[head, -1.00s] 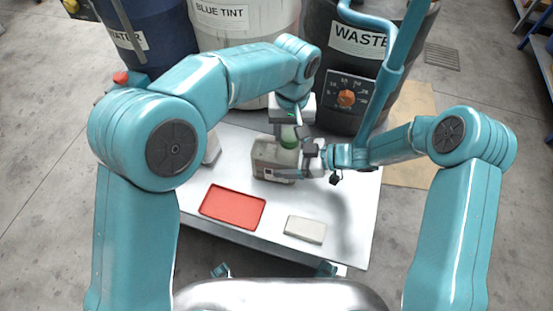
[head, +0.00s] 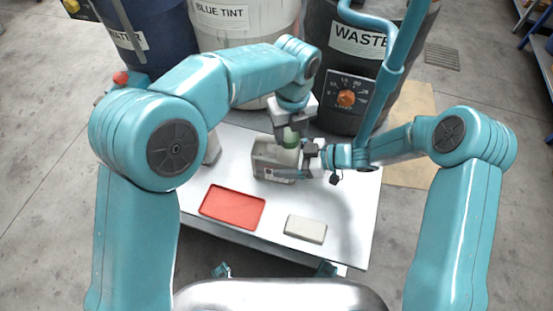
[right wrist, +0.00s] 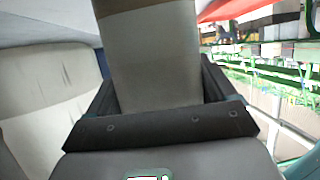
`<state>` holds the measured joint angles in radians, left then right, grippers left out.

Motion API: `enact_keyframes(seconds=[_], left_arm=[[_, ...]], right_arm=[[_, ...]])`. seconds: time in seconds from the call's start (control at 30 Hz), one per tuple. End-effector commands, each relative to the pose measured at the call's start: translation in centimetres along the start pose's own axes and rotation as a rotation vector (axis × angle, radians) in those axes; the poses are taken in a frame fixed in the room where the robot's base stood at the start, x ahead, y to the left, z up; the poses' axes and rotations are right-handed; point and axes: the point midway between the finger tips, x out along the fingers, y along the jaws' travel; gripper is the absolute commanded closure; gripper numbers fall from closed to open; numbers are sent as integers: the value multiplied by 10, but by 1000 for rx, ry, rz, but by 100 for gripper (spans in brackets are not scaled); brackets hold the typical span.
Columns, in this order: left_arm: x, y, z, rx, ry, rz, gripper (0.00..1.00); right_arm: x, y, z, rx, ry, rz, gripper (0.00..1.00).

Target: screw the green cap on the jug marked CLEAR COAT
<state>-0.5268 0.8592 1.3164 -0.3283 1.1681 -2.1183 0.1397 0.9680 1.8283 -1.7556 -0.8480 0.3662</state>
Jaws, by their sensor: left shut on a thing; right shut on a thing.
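The jug (head: 268,152) stands upright on the white table in the head view; it is grey-beige, and its marking is too small to read. The green cap (head: 291,139) is at the jug's top; the head view does not show whether it is threaded. My left gripper (head: 291,130) points down from above and is shut on the cap. My right gripper (head: 302,160) comes in from the right and is shut on the jug. The right wrist view shows a grey-beige part of the jug (right wrist: 152,60) between the dark fingers.
A red tray (head: 232,207) and a pale block (head: 306,229) lie on the table (head: 270,248) in front of the jug. Drums marked BLUE TINT (head: 225,30) and WASTE (head: 335,62) stand behind.

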Motion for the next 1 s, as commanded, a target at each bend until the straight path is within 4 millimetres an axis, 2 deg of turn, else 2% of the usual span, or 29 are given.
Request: enact_keyframes(seconds=[0.1, 0.2, 0.37, 0.4, 0.43, 0.47, 0.77, 1.0], left_arm=[[0, 0, 0, 285, -1, 0, 88], [0, 0, 0, 462, -1, 0, 88], [0, 0, 0, 461, -1, 0, 88], [0, 0, 0, 461, -1, 0, 38], [0, 0, 0, 461, -1, 0, 28], [0, 0, 0, 460, -1, 0, 26], [-3, 0, 0, 459, -1, -1, 26], [-35, -1, 0, 458, -4, -2, 26]], right_arm=[[0, 0, 0, -1, 1, 0, 100], [0, 0, 0, -1, 1, 0, 100], [0, 0, 0, -1, 1, 0, 100], [0, 0, 0, -1, 1, -1, 100], [0, 0, 0, -1, 1, -1, 100], [0, 0, 0, -1, 1, -1, 100], [0, 0, -1, -1, 1, -1, 100], [0, 0, 0, -1, 1, -1, 100]])
